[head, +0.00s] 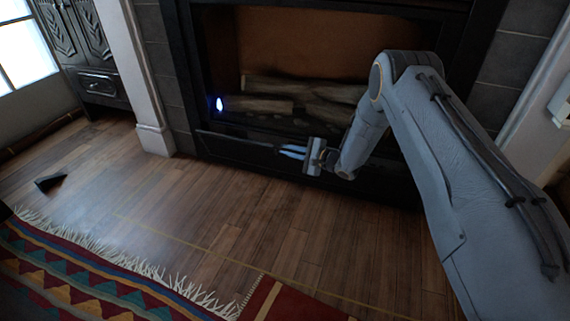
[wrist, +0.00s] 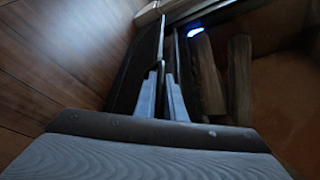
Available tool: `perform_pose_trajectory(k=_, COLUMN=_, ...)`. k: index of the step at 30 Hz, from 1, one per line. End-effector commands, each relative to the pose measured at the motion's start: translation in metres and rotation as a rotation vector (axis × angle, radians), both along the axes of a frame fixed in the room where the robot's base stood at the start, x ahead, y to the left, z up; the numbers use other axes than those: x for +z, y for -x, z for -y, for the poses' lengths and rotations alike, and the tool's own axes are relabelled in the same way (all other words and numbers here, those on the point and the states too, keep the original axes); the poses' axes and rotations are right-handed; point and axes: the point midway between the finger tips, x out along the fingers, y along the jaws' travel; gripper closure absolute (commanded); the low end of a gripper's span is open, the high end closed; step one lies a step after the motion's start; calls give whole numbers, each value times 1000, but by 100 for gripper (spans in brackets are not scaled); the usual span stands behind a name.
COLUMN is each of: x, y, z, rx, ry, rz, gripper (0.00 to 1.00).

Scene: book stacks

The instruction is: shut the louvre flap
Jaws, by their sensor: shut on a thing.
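The louvre flap (head: 235,153) is a long dark panel low along the front of the fireplace. In the wrist view it is the dark strip (wrist: 134,72) running away from me, left of the firebox. My gripper (head: 284,151) is at the flap's upper edge. In the wrist view its two pale fingers (wrist: 163,72) are close together on that edge, with the flap between them. The right part of the flap is partly hidden behind my arm. I cannot tell the flap's exact tilt.
Logs (head: 300,95) lie in the firebox behind the flap, with a small blue-white light (head: 219,103) at their left. A white pillar (head: 154,138) stands left. A dark wedge (head: 50,181) lies on the wooden floor. A fringed patterned rug (head: 75,285) covers the near left; floor before the fireplace is clear.

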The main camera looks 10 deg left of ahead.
Motion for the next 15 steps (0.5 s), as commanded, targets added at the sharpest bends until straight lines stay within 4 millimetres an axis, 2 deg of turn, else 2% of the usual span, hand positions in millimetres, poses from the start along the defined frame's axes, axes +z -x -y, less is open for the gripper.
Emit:
perform_pose_trajectory(k=6, x=9, y=-24, z=4, rx=7, ry=-8, rz=-40, gripper=100)
perform_pose_trajectory(k=15, x=14, y=-37, z=8, rx=7, ry=-25, rz=-112, gripper=100)
